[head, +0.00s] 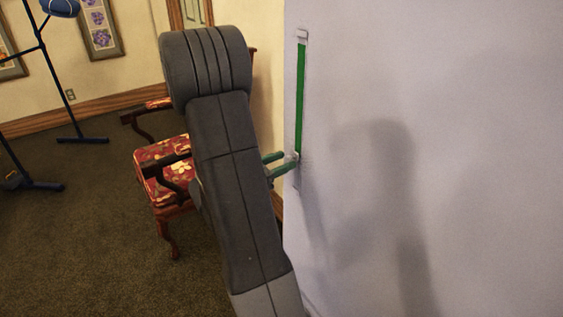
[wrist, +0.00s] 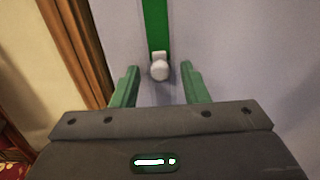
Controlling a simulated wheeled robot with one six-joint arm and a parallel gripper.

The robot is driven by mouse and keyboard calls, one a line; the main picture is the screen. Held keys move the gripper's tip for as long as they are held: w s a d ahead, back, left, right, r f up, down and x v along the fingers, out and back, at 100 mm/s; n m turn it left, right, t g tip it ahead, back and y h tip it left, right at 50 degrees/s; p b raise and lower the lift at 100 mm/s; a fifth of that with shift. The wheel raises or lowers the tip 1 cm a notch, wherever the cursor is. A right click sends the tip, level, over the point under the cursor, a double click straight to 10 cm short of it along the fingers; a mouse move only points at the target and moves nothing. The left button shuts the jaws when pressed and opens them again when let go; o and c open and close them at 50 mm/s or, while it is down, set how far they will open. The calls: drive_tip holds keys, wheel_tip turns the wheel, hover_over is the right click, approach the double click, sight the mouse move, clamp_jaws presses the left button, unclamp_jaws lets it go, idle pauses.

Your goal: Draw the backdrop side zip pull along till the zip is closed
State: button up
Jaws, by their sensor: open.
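The backdrop (head: 440,120) is a pale grey-lilac upright panel filling the right of the head view. A green strip (head: 300,100) runs up and down near its left edge, with a light end piece at its top. The zip pull (wrist: 159,69) is a small white rounded knob at the lower end of the green strip. My gripper (head: 280,163) is at the strip's lower end in the head view. In the wrist view its two green fingers (wrist: 158,86) stand apart on either side of the pull, just below it. They show gaps to it; contact is not visible.
A wooden armchair with a red floral seat (head: 163,165) stands left of my arm. A dark blue stand (head: 50,90) is at the far left, with framed pictures (head: 100,27) on the wall behind. Carpet (head: 80,240) at lower left is clear.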

drive_tip(key=shift+w+d, duration=0.15)
drive_tip(key=shift+d, duration=0.05)
clamp_jaws()
drive_tip(key=shift+r, duration=0.1)
wheel_tip(320, 180, up, 29)
drive_tip(key=p, duration=1.9)
unclamp_jaws()
